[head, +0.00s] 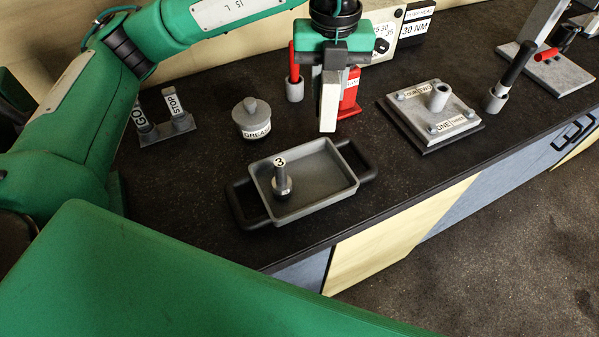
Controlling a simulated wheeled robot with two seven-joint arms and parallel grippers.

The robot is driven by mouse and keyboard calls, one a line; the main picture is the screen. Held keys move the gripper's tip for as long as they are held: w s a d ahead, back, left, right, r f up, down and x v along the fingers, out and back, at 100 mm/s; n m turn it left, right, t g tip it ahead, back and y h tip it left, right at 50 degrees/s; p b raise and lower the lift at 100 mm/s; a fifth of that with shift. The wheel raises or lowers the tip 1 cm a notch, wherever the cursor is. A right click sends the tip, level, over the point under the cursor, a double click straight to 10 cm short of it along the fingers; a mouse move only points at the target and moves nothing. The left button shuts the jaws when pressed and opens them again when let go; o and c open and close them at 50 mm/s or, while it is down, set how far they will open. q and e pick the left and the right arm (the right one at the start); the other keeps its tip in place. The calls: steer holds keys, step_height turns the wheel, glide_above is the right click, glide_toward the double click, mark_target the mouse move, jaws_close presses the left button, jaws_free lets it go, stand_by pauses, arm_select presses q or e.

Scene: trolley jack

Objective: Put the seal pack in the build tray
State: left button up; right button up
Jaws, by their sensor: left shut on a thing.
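My left gripper (331,78) hangs above the back edge of the build tray and points down. It is shut on a pale, flat, upright slab (329,108), which looks like the seal pack; no writing on it can be read from here. The slab's lower end shows below the fingers, above and behind the tray. The build tray (325,178) is grey and shallow, with black handles at its left and right ends. A grey bolt-like piece marked 3 (281,180) stands in its left part; the rest of its floor is bare. My right gripper is not in view.
A red container (350,94) stands just behind the held slab. A GREASE pot (251,117) is behind the tray to the left, GO and STOP blocks (176,112) farther left. A labelled grey plate (424,108) stands right. The bench's front edge runs close to the tray.

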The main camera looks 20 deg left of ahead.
arm_select(q)
steer(key=n, duration=0.1)
steer(key=r+n, duration=0.1)
steer(key=n, duration=0.3)
steer(key=shift+s+d+r, duration=0.15)
steer(key=shift+s+r, duration=0.05)
steer(key=shift+s, duration=0.1)
steer(key=p, duration=0.3)
glide_toward(320, 176)
step_height(320, 176, down, 2)
steer(key=shift+f+p, duration=0.2)
steer(key=shift+p, duration=0.4)
steer(key=shift+f, duration=0.1)
steer(key=shift+f+b, duration=0.15)
steer(key=shift+b, duration=0.2)
steer(key=o, duration=1)
